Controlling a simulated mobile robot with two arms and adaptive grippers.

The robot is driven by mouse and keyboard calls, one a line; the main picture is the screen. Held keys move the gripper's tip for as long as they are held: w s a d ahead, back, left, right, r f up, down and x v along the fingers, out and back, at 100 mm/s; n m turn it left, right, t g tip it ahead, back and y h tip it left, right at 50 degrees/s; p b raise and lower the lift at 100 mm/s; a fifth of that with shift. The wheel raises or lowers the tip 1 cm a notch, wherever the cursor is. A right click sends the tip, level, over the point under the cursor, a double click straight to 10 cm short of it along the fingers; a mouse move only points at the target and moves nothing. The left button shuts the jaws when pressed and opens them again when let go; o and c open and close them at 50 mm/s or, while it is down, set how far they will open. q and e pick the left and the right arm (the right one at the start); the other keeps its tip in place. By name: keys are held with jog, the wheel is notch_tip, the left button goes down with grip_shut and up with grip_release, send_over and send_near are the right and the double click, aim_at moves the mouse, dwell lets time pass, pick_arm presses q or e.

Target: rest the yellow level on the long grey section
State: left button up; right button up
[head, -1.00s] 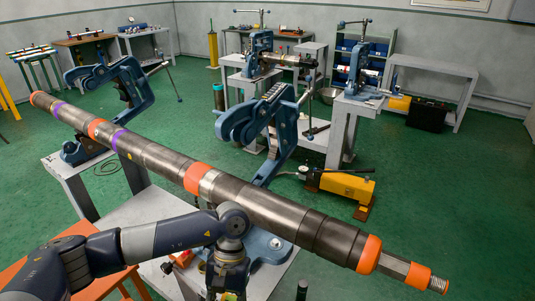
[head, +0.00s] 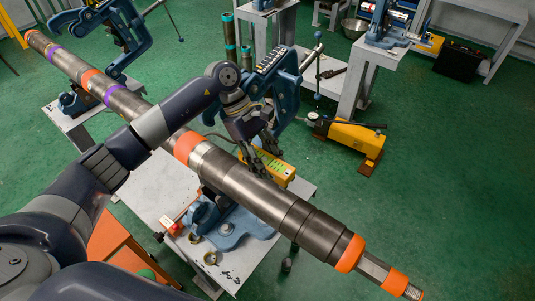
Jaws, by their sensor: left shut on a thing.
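The long grey section (head: 247,178) is part of a thick grey pipe with orange and purple bands, running from far left to near right. My left arm reaches over the pipe. My left gripper (head: 266,160) is on its far side, pointing down, shut on the yellow level (head: 283,173). The level shows just beyond the pipe's far edge, partly hidden by the fingers and the pipe. I cannot tell whether it touches the pipe or a surface below. My right gripper is not in view.
Blue vises hold the pipe, with an open upper frame (head: 285,85) close beyond my left gripper. A grey table (head: 150,188) stands below, with small loose parts. A yellow pump (head: 355,137) is on the green floor to the right. Open floor lies at the right.

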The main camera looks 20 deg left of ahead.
pick_arm(q)
jog(key=shift+s+f, duration=0.25)
jog(key=shift+f, duration=0.25)
notch_tip(320, 180, down, 6)
jog(key=shift+w+r+b, duration=0.1)
jog(key=shift+r+b, duration=0.05)
jog(key=shift+b, duration=1.05)
jog(key=shift+f+b, duration=0.25)
jog(key=shift+b, duration=0.1)
jog(key=shift+f+b, duration=0.25)
jog(key=shift+b, duration=0.05)
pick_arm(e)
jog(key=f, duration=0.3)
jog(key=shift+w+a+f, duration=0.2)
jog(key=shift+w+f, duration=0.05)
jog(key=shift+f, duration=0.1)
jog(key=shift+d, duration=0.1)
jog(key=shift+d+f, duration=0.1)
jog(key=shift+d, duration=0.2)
pick_arm(q)
jog(key=shift+b, duration=0.4)
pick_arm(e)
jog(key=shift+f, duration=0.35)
pick_arm(q)
jog(key=shift+b, duration=0.5)
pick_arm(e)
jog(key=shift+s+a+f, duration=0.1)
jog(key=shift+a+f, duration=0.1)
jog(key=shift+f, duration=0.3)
